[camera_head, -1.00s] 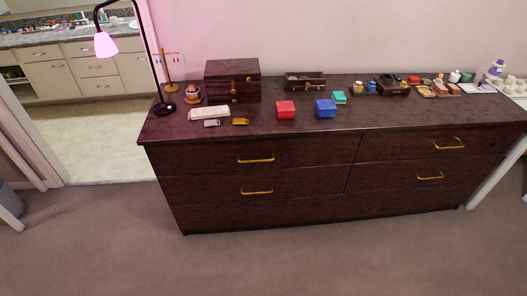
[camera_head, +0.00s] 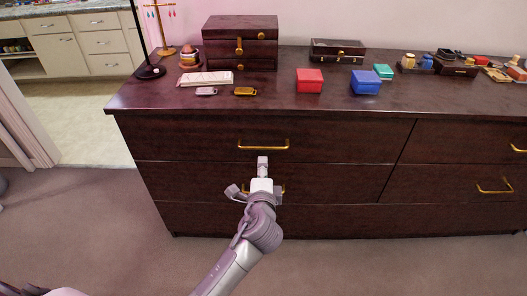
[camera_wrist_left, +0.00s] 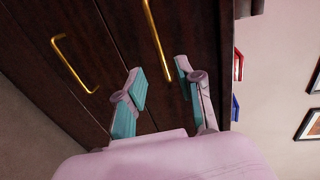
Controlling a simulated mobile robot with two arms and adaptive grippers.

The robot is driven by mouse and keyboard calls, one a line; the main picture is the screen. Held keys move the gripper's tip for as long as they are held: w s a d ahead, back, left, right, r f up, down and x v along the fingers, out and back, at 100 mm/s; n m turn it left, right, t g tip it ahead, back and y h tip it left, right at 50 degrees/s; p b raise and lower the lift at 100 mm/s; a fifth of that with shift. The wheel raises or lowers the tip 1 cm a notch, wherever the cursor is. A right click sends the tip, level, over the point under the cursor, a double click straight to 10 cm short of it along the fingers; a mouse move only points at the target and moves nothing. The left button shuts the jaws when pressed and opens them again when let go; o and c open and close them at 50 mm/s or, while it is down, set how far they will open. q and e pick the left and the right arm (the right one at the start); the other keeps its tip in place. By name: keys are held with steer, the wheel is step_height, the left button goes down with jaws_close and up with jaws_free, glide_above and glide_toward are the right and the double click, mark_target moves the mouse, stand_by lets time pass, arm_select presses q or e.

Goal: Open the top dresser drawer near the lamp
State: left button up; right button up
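The dark wood dresser (camera_head: 300,185) stands ahead. Its top left drawer (camera_head: 200,140), near the lamp (camera_head: 150,72), looks shut and flush. That drawer's gold bar handle (camera_head: 264,147) also shows in the left wrist view (camera_wrist_left: 155,38), just beyond the fingertips. My left gripper (camera_head: 248,176) is open and empty in front of the dresser, below the top handle in the head view, partly covering the lower drawer's handle (camera_head: 281,190). In the left wrist view, its two teal-padded fingers (camera_wrist_left: 160,74) are apart. The lamp's shade is out of frame. My right gripper is not in view.
On the dresser top are a wooden jewelry box (camera_head: 239,27), a red box (camera_head: 309,80), a blue box (camera_head: 366,83), a white item (camera_head: 206,79) and two small tags near the front edge. The carpet (camera_head: 100,220) before the dresser is clear.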

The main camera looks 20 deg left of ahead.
mark_target(263, 148)
arm_select(q)
steer(key=b+x, duration=0.2)
steer(key=x, duration=1)
steer(key=shift+f, duration=0.1)
steer(key=shift+w, duration=0.1)
steer(key=shift+c, duration=1.2)
jaws_close()
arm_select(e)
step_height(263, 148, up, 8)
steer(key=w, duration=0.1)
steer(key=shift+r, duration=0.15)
